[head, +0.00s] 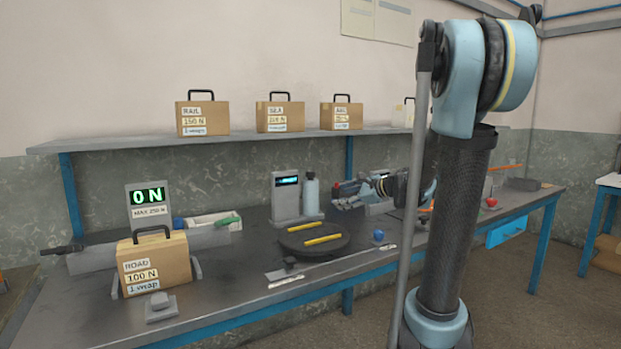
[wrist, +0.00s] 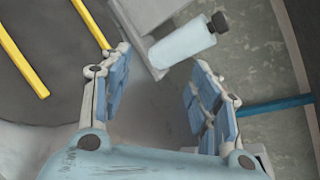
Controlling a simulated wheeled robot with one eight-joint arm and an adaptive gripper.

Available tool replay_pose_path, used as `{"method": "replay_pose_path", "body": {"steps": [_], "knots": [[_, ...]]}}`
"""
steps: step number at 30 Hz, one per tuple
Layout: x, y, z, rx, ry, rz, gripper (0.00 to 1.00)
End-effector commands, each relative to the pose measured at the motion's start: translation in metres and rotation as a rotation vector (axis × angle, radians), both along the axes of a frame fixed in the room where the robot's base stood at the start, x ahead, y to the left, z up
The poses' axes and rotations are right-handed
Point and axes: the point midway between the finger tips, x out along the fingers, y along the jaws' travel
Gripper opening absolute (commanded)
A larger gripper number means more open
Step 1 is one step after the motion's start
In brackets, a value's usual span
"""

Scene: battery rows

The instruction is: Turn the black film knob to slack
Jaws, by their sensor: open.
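The black film knob (wrist: 219,22) sits on the end of a pale blue film roll (wrist: 182,44) in the wrist view. In the head view the roll (head: 311,196) stands upright beside a grey post with a lit display, with the small dark knob (head: 310,174) on top. My gripper (wrist: 160,62) is open and empty, its two blue-padded fingers spread on either side of the near part of the roll in the picture. The knob lies beyond the fingertips, apart from them. In the head view my gripper (head: 348,194) is right of the roll.
A dark round turntable (head: 314,243) with two yellow bars lies in front of the roll. A tan ROAD case (head: 153,263) stands at the left near a 0 N display (head: 148,200). Several tan cases stand on the shelf (head: 240,138) above the bench.

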Motion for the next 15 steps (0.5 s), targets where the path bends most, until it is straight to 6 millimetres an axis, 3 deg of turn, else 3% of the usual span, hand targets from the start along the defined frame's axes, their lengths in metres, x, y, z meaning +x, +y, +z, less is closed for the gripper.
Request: {"method": "replay_pose_path", "body": {"steps": [6, 15], "knots": [[0.047, 0.002, 0.023, 0.405, 0.174, -0.072, 0.56], [0.072, -0.002, 0.038, 0.675, 0.301, -0.088, 0.56]]}}
